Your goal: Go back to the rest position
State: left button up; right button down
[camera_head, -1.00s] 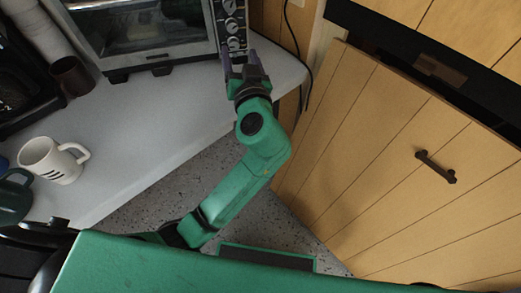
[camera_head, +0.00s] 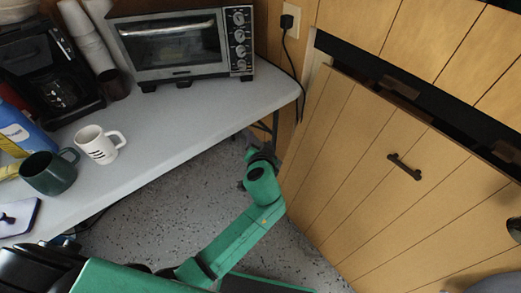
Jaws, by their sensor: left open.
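My left arm is green and comes up from the bottom of the head view. My left gripper (camera_head: 254,147) is at its far end, just off the front right corner of the white table (camera_head: 205,120). The gripper is small and partly hidden by its own wrist, and I see nothing held in it. It is apart from the toaster oven (camera_head: 170,45) and in front of the wooden door panel's left edge. My right gripper is not in view.
A white mug (camera_head: 96,146), a dark green mug (camera_head: 48,175) and a coffee maker (camera_head: 40,70) stand on the table's left. A wooden door panel (camera_head: 375,190) with a dark handle (camera_head: 404,167) fills the right. Speckled floor (camera_head: 175,205) is open below the table.

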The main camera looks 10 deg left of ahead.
pick_arm(q)
jog(key=shift+s+a+f+g, duration=0.1)
jog(key=shift+s+f+g, duration=0.1)
jog(key=shift+f, duration=0.5)
jog(key=shift+s+a+f+g, duration=0.1)
jog(key=shift+s+f+g, duration=0.1)
jog(key=shift+f, duration=0.45)
jog(key=s+a+f+m+g+h+p, duration=0.1)
jog(key=s+a+f+g+p, duration=0.2)
jog(key=s+f, duration=0.5)
jog(key=s+a+f+g+h+p, duration=0.1)
jog(key=s+a+f+g+p, duration=0.25)
jog(key=f, duration=0.85)
jog(key=s+a+f+g+p, duration=0.1)
jog(key=s+a+f, duration=0.2)
jog(key=s, duration=0.6)
jog(key=s+a+f+n+g+p, duration=0.1)
jog(key=s+a+f+g, duration=0.1)
jog(key=s, duration=0.8)
jog(key=s+a+f+n+g+h+p, duration=0.1)
jog(key=s+a+f, duration=0.2)
jog(key=s, duration=0.7)
notch_tip(320, 180, down, 2)
jog(key=shift+s+a, duration=0.15)
jog(key=shift+a, duration=0.25)
jog(key=shift+g, duration=0.25)
